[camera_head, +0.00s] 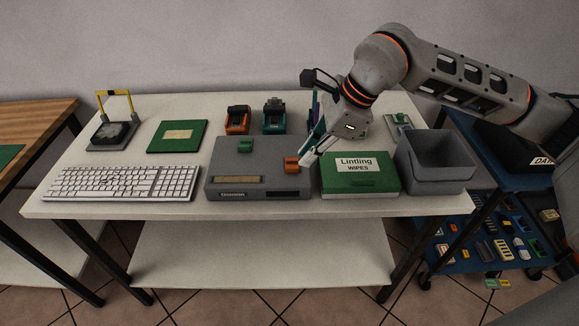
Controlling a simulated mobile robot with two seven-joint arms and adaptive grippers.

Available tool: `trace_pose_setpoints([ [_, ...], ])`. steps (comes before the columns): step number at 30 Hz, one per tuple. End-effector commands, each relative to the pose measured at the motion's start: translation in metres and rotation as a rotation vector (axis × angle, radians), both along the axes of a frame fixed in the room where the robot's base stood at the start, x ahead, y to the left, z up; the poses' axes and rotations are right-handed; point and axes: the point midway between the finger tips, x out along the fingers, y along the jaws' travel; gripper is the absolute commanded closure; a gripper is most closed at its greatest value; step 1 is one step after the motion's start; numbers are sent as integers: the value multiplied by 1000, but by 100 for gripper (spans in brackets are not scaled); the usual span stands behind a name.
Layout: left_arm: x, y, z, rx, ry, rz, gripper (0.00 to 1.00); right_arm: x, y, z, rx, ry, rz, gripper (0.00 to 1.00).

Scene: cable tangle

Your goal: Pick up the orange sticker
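No flat orange sticker stands out. A small orange block (292,165) sits on the right part of the grey box device (232,168). An orange-and-black item (237,119) stands farther back on the table. My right gripper (308,158) points down and left, with its pale fingertip just right of the small orange block. Whether it touches the block I cannot tell. The far finger is hidden or blends in, so its opening is unclear. My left gripper is out of view.
A small green block (245,146) sits on the same device. A green wipes box (360,180) and a grey bin (436,160) stand to the right. A keyboard (120,183) lies left. A teal item (274,116) stands behind.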

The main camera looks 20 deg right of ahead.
Motion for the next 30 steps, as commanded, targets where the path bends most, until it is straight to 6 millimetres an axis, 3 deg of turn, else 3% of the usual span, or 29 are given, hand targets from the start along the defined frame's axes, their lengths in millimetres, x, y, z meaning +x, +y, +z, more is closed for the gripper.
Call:
trace_pose_setpoints([
  [2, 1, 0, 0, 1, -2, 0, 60, 6, -12, 4, -38, -23, -13, 89],
  [5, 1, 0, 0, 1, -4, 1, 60, 10, -16, 0, -55, -30, -18, 89],
  [17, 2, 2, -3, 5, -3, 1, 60, 21, -1, -31, -52, -30, -17, 89],
  [24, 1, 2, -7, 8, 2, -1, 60, 31, 12, -60, -51, -28, -19, 89],
  [30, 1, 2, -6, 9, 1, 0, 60, 32, 13, -63, -51, -30, -19, 89],
])
